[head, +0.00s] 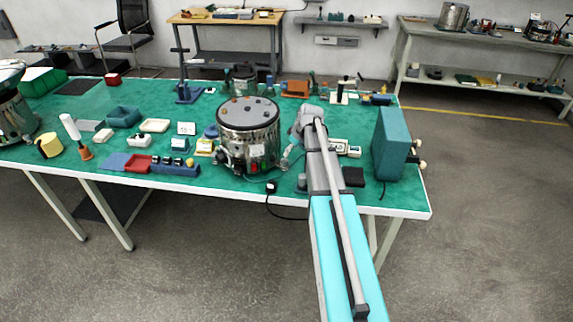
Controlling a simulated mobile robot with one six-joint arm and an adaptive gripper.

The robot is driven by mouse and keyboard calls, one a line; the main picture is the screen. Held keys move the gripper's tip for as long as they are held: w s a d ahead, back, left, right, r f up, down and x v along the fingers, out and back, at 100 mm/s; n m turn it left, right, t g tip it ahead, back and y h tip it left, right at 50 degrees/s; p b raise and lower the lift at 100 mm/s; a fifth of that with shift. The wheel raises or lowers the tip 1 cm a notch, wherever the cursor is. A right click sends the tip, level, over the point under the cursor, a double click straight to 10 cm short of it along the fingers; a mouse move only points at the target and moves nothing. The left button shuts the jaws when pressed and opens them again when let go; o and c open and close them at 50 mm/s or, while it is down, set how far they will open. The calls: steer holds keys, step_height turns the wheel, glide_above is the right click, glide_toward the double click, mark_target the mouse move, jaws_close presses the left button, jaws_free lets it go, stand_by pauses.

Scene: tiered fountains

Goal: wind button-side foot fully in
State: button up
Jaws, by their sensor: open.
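A steel drum-shaped fountain base (247,150) stands upright on the green bench top. My gripper (288,162) is open, beside the drum's right side near the bench top. I cannot tell whether it touches anything.
A teal box (391,143) stands at the bench's right end. A black block (353,177) and pale meters (338,146) lie right of my arm. Trays, a red bin (138,164) and a blue holder (175,169) crowd the left. A black cable hangs over the front edge.

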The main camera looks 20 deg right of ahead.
mark_target(285, 161)
steer(key=shift+b+x, duration=3.15)
steer(key=shift+x, duration=0.6)
steer(key=shift+r, duration=0.1)
steer(key=shift+c, duration=0.2)
steer(key=shift+d, duration=0.1)
jaws_close()
